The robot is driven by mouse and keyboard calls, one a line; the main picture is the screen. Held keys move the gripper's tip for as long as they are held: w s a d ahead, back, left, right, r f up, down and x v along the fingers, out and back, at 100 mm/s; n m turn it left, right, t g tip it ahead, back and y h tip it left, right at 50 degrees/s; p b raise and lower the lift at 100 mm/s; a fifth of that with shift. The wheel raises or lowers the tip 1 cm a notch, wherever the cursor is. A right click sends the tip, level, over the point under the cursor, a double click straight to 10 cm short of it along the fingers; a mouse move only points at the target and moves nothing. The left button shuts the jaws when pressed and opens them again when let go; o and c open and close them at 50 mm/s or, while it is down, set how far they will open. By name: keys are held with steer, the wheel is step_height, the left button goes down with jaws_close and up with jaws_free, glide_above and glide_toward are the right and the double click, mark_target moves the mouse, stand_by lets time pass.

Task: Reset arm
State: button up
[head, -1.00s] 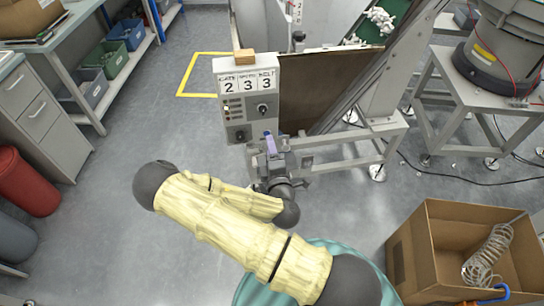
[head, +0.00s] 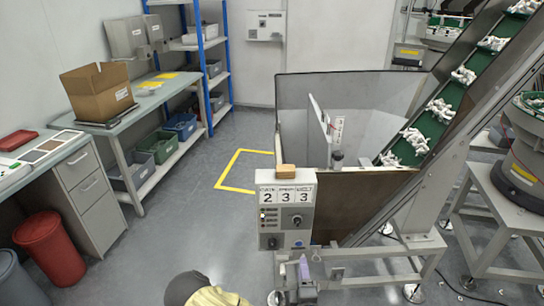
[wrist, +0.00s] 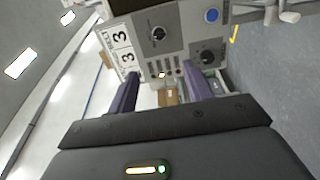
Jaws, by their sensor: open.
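My gripper (head: 304,271) is at the bottom of the head view, just below the control panel (head: 268,228). In the wrist view its two purple fingers (wrist: 161,72) stand apart with nothing held between them. The control panel fills the top of the wrist view, tilted, with its knobs, blue button and number cards showing. The cards read 2, 3, 3 in the head view. Part of my arm, in a pale yellow sleeve, shows at the bottom edge of the head view. The rest of the arm is out of sight.
A hopper (head: 350,100) and an inclined green conveyor (head: 447,98) with white parts stand behind. A workbench (head: 110,118) with an open carton (head: 98,92) is at the left. The floor between is clear.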

steer(key=d+m+g+h+p, duration=0.45)
steer(key=m+g, duration=0.35)
steer(key=m, duration=0.5)
steer(key=s+a+r+m+g+y+p, duration=0.1)
steer(key=s+r, duration=0.3)
steer(key=r, duration=0.4)
steer(key=s+a+r+m+g+y+p, duration=0.1)
steer(key=s+r+g, duration=0.3)
steer(key=r, duration=0.4)
steer(key=s+a+r+m+g+y+p, duration=0.1)
steer(key=s+r+m+g+y+p, duration=0.1)
steer(key=r, duration=0.6)
steer(key=shift+s+r+y+p, duration=0.3)
steer(key=shift+s+y+p, duration=0.3)
steer(key=shift+s+y, duration=0.35)
